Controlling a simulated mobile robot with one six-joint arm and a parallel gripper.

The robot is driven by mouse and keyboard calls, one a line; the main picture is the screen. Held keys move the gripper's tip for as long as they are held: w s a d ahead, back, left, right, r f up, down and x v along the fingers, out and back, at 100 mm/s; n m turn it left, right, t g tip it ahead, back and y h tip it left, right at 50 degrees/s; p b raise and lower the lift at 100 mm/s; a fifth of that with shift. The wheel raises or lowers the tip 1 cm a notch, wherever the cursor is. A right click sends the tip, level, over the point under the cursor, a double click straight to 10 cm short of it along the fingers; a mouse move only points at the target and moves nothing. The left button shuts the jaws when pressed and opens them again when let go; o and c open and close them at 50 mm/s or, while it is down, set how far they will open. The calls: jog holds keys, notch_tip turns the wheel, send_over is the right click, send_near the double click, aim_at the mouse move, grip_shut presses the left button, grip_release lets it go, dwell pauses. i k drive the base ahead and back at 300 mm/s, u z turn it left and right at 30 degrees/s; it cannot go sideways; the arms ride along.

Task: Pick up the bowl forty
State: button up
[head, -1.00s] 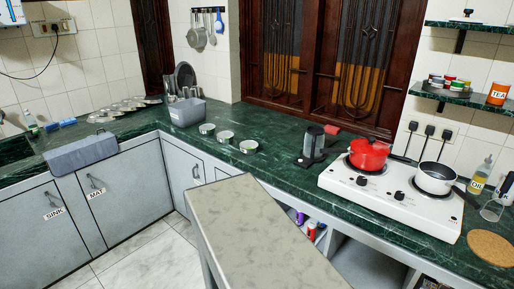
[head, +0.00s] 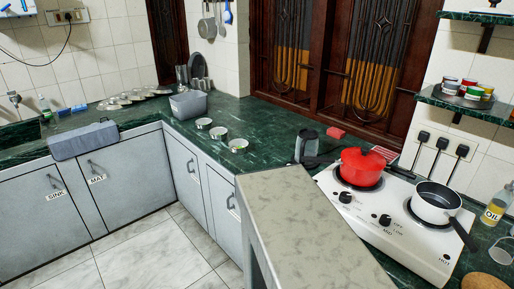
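Three small round metal bowls stand on the green counter, and I cannot tell which one is bowl forty. The left bowl (head: 204,124), the middle bowl (head: 218,133) and the right bowl (head: 238,146) form a short diagonal row in front of the grey bin. They stand apart from each other. Several shallow metal dishes (head: 122,100) lie farther back, left of the bin. No label is readable on any bowl. My gripper is not in view.
A grey bin (head: 188,105) stands behind the bowls. A speckled slab top (head: 300,225) juts into the foreground. The tiled floor (head: 160,255) is clear at left.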

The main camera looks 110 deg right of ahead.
aim_at(238, 147)
jog(key=u, duration=0.35)
jog(key=k, duration=0.35)
jog(key=z, duration=1.95)
jog(key=i, duration=0.95)
jog(key=z, duration=0.15)
jog(key=k, duration=0.35)
